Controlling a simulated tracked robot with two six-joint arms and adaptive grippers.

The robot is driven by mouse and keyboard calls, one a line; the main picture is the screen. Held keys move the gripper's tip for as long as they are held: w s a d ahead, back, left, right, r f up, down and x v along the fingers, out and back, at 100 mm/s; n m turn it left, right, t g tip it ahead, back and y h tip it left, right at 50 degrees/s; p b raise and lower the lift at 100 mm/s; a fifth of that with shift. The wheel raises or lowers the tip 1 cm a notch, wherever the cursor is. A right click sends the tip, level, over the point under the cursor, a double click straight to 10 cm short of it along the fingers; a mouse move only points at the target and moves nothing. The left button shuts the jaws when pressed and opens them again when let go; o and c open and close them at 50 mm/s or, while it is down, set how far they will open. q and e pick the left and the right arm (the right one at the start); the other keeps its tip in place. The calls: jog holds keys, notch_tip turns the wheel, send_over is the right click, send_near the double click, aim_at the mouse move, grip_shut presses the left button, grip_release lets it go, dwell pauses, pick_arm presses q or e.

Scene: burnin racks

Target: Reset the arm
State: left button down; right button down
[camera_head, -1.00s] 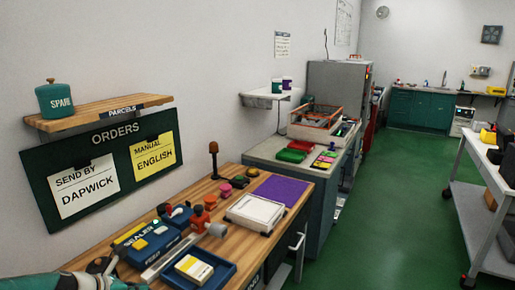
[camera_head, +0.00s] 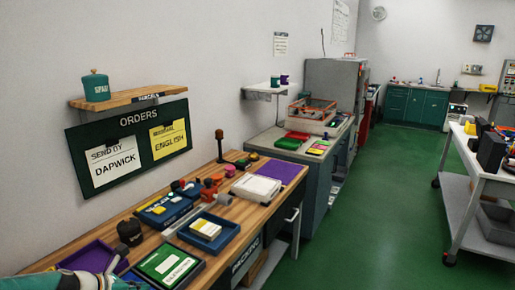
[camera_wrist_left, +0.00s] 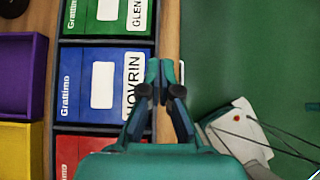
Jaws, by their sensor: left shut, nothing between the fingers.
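My left arm (camera_head: 60,284) shows as a teal part at the lower left corner of the head view; its fingertips are not clear there. In the left wrist view my left gripper (camera_wrist_left: 166,68) is shut and empty, its two fingertips close together. It is over the right edge of the wooden bench, beside a blue box (camera_wrist_left: 80,84) marked Grattimo. A green box (camera_wrist_left: 104,12) lies above that one in the picture and a red box (camera_wrist_left: 95,155) below it. My right gripper is in neither view.
A purple tray (camera_wrist_left: 22,75) and a yellow tray (camera_wrist_left: 20,150) lie left of the boxes. The wooden bench (camera_head: 150,240) holds a blue tray (camera_head: 228,246) and a sealer. A white cart (camera_head: 480,163) stands at the right. The green floor (camera_head: 385,200) between is clear.

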pick_arm(q)
jog(key=s+d+f+m+g+h, duration=0.1)
jog(key=s+d+f+m+g, duration=0.15)
jog(key=s+d+f, duration=0.45)
jog(key=s+d+f+m+g, duration=0.1)
jog(key=s+d+f+g, duration=0.15)
jog(key=d+f, duration=0.4)
jog(key=s+d+f+m+g, duration=0.1)
jog(key=s+d+f+m, duration=0.1)
jog(key=s+f+m, duration=0.4)
jog(key=s+d+f+m+g+y, duration=0.1)
jog(key=s+d+f+m, duration=0.2)
jog(key=s+m, duration=1)
jog(key=shift+f+m, duration=1.4)
jog(key=shift+m, duration=1.45)
